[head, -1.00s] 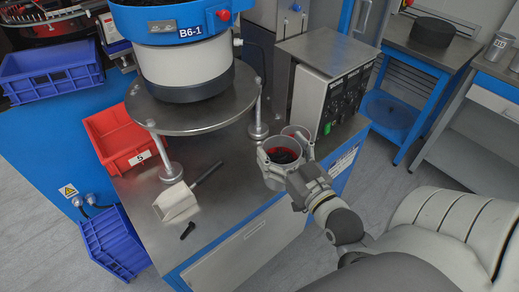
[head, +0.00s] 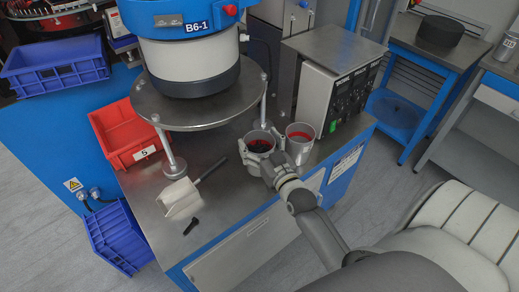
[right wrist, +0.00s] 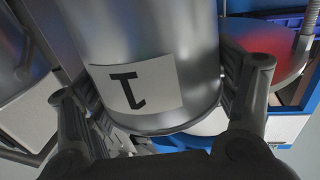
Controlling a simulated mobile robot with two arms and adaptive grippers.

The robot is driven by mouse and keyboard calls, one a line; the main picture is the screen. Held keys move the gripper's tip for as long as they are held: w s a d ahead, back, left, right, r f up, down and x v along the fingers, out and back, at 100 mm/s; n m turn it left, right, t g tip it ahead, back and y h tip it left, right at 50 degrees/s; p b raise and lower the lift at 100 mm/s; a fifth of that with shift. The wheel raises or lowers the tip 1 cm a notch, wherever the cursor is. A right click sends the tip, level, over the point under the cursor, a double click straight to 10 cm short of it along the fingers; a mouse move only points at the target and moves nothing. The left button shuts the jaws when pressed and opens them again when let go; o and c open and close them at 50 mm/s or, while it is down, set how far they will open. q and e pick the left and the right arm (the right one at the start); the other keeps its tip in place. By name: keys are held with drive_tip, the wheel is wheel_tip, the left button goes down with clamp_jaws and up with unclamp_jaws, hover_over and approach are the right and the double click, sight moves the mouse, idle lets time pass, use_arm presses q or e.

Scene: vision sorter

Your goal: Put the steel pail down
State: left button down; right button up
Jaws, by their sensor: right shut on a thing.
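The steel pail (head: 260,137) has a red inside with dark pieces in it. My right gripper (head: 262,157) is shut around its near side. In the right wrist view the pail (right wrist: 205,45) fills the middle, with a white label bearing a black mark, and the fingers of my right gripper (right wrist: 165,112) press on both its sides. The pail is over the steel bench top (head: 232,215), left of a second pail (head: 300,143). I cannot tell whether its base touches the bench. My left gripper is not in view.
A round steel plate on posts (head: 200,108) carries the feeder bowl (head: 190,62) behind left. A control box (head: 335,80) stands behind right. A white scoop (head: 180,198) and a small black part (head: 191,226) lie on the bench front left. A red bin (head: 125,135) is farther left.

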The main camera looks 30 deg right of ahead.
sight(253, 140)
drive_tip(key=shift+f, duration=1.15)
drive_tip(key=shift+f, duration=0.15)
drive_tip(key=o, duration=1.8)
drive_tip(key=shift+f, duration=0.2)
drive_tip(key=shift+o, duration=1.2)
drive_tip(key=shift+s, duration=0.1)
drive_tip(key=shift+r, duration=0.15)
drive_tip(key=s+a+b, duration=0.1)
drive_tip(key=s, duration=1.1)
drive_tip(key=shift+a, duration=0.25)
drive_tip(key=shift+w, duration=0.1)
